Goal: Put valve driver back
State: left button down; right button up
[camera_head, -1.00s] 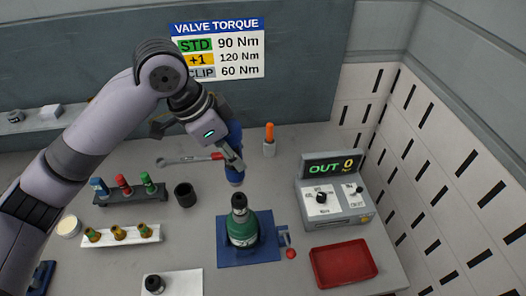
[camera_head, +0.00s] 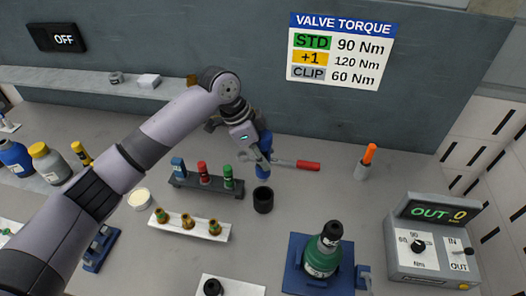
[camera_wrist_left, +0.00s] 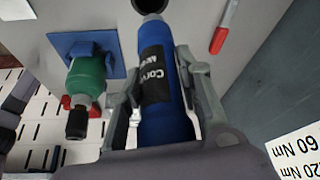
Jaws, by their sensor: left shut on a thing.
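My left gripper (camera_head: 260,155) is shut on the blue valve driver (camera_head: 266,168), which hangs nearly upright above the table. In the left wrist view the driver (camera_wrist_left: 160,80) lies between the two fingers (camera_wrist_left: 155,85), with a black label facing the camera. A black round cup (camera_head: 263,200) stands open on the table close to the driver's lower end. Its dark mouth also shows at the top of the left wrist view (camera_wrist_left: 150,5). The driver appears apart from the cup and outside it. My right gripper is not in view.
A green cylinder (camera_head: 321,258) stands on a blue base at front right. A rack of coloured sockets (camera_head: 205,188) and a white tray of brass valves (camera_head: 190,225) are left of the cup. A control box (camera_head: 435,250) is right.

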aim_at(264, 176)
pick_arm(q)
jog(key=shift+f, duration=0.15)
jog(key=shift+d+f+b, duration=0.1)
jog(key=shift+f+b, duration=0.4)
jog(key=shift+b, duration=0.3)
notch_tip(264, 176, down, 3)
jog(key=b, duration=0.3)
jog(key=shift+f, duration=0.85)
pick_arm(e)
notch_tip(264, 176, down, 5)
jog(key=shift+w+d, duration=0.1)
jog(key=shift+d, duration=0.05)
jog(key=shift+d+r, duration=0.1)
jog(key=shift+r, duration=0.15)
pick_arm(q)
jog(key=shift+s+p, duration=0.1)
jog(key=shift+p, duration=0.25)
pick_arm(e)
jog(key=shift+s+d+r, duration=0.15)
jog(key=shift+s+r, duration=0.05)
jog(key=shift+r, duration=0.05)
pick_arm(q)
jog(key=shift+f+b, duration=0.35)
jog(key=shift+f, duration=0.8)
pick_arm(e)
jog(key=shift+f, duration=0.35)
